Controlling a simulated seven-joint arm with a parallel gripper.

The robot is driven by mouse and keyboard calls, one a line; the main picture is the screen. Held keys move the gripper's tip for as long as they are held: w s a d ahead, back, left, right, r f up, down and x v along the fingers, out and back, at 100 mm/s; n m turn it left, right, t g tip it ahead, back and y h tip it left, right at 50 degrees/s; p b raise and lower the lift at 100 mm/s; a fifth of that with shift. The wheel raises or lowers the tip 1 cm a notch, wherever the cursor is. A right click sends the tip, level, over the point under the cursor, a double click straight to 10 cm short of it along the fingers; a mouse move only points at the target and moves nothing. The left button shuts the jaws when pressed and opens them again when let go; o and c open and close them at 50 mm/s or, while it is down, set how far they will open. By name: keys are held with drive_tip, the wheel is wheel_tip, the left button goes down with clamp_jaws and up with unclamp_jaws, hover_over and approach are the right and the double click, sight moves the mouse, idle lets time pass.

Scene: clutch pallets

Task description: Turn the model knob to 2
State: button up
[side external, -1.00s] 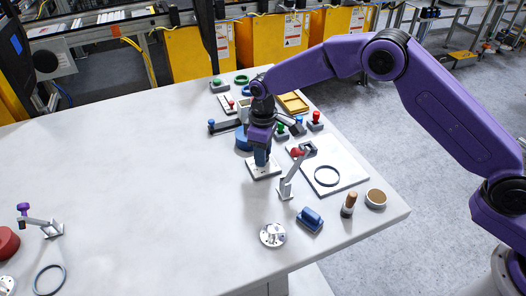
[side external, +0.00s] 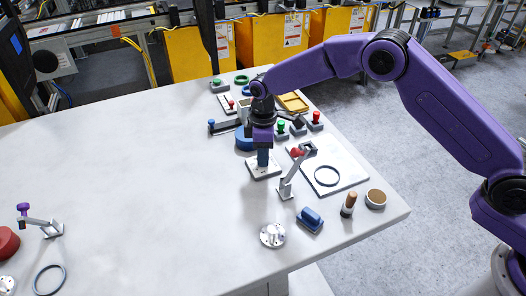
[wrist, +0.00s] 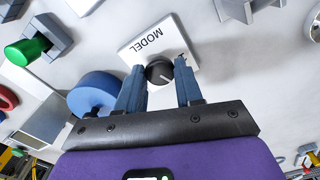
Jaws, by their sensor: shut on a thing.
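The model knob (wrist: 158,72) is a small dark round knob with a pale pointer line, on a white plate (wrist: 133,50) lettered MODEL. A small dark mark near the plate's right edge is too small to read for certain. My gripper (wrist: 160,73) has its two blue fingers on either side of the knob and is shut on it. In the side external view my gripper (side external: 263,160) points straight down over the white plate (side external: 254,174), and its fingers hide the knob.
A blue round object (side external: 244,140) stands close behind the gripper. A lever with a red ball (side external: 296,152) stands close on the right, beside a white board (side external: 348,180) with a dark ring.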

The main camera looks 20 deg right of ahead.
drive_tip(key=o, duration=1)
drive_tip(key=shift+o, duration=0.2)
wheel_tip(320, 180, up, 18)
drive_tip(key=shift+f, duration=0.25)
